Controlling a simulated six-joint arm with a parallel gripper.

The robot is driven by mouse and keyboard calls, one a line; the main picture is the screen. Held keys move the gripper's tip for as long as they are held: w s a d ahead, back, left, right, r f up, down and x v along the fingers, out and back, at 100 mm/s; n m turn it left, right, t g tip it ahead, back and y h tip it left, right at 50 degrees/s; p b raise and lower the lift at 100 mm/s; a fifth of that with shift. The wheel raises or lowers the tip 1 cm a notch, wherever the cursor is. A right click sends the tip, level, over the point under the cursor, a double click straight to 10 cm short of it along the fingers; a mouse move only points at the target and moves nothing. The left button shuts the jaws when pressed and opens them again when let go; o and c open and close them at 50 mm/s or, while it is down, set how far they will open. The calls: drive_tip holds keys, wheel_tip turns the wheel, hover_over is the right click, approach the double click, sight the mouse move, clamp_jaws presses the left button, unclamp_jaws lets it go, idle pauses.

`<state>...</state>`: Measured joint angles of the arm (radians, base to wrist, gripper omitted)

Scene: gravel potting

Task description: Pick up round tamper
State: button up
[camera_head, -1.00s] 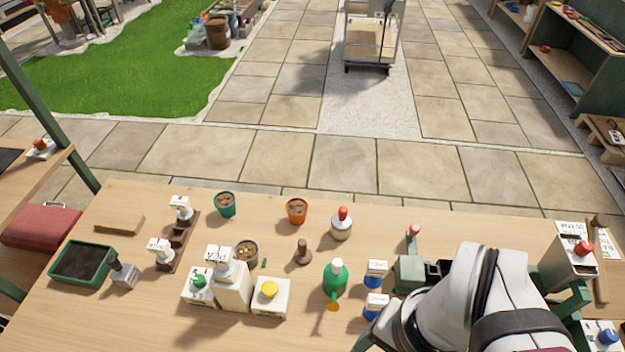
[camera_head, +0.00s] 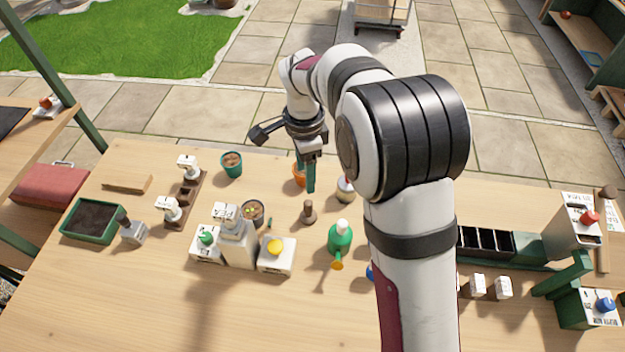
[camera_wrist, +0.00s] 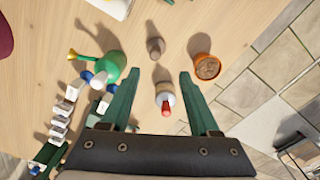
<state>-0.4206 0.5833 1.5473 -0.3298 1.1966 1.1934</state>
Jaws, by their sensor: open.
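The round tamper (camera_head: 308,213), a small brown piece with a knob handle and a wider base, stands on the bench near its middle. It also shows in the wrist view (camera_wrist: 155,47), beyond my fingertips. My gripper (camera_head: 310,186) is above the bench, just behind the tamper in the head view, pointing down. In the wrist view its two green fingers (camera_wrist: 159,72) are spread apart with nothing held. A red-capped bottle (camera_wrist: 165,98) appears between them, below.
An orange pot (camera_wrist: 206,68) stands near the bottle. A green watering can (camera_head: 340,238) stands right of the tamper. White containers, one with a yellow cap (camera_head: 276,247), and a soil pot (camera_head: 253,212) stand to its left. The front bench is clear.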

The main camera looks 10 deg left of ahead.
sight(308, 202)
drive_tip(key=f, duration=1.1)
drive_tip(key=shift+s+d+f, duration=0.1)
drive_tip(key=shift+s+d, duration=0.1)
drive_tip(key=shift+s, duration=0.2)
clamp_jaws()
